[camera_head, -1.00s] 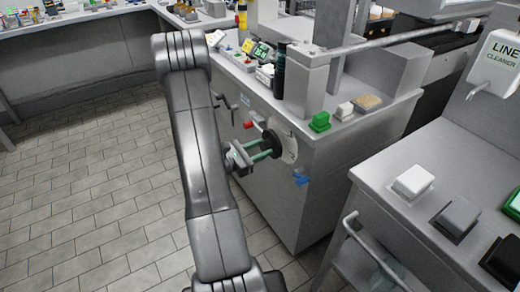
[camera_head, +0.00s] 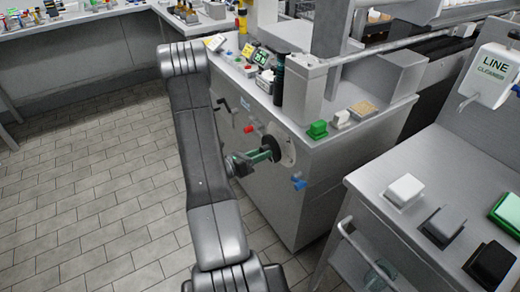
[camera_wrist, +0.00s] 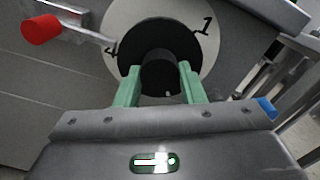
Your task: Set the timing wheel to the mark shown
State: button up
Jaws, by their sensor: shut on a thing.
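The timing wheel is a black disc (camera_wrist: 143,55) with a protruding black hub (camera_wrist: 158,72) on a pale round dial (camera_wrist: 128,14). A "1" shows on the dial at upper right, and a "4" is partly visible at left. In the head view the wheel (camera_head: 270,146) and dial (camera_head: 288,151) sit on the side of a grey cabinet. My gripper (camera_wrist: 160,72) has green fingers shut on the hub, one on each side. In the head view my gripper (camera_head: 263,155) reaches the wheel from the left. The wheel's lower part is hidden behind the fingers and hub.
A red-ended lever (camera_wrist: 42,29) is left of the dial, and a blue handle (camera_head: 299,182) is to its lower right. The cabinet top holds small displays (camera_head: 260,57) and a green block (camera_head: 317,130). A side table (camera_head: 415,250) stands at right. Floor at left is clear.

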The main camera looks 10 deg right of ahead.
jog(key=shift+n+p, duration=2.1)
jog(key=shift+n, duration=1.3)
jog(key=o, duration=1)
jog(key=v, duration=1.4)
jog(key=shift+d+r, duration=0.1)
